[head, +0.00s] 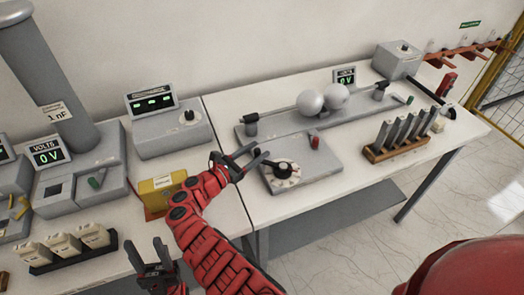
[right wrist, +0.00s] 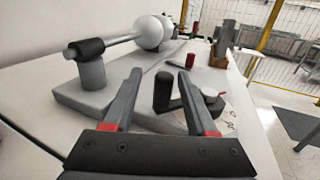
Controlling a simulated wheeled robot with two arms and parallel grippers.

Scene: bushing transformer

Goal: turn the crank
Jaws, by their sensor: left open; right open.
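The crank (head: 284,168) is a black arm and knob on a round white dial, on top of a grey box (head: 310,178) on the right-hand table. In the right wrist view its upright black handle (right wrist: 163,88) shows between and beyond the fingertips. My right gripper (head: 261,150) is open and empty, just left of the crank; it also shows in the right wrist view (right wrist: 159,75). I cannot tell whether it touches the handle. My left gripper (head: 144,244) is open and empty, low at the front edge of the left table.
Behind the crank, two pale spheres (head: 323,99) sit on a rod over a grey base. A red knob (head: 314,139) stands on the box's far side. A wooden rack of grey bars (head: 396,137) is to the right. A yellow box (head: 161,192) lies left of my right arm.

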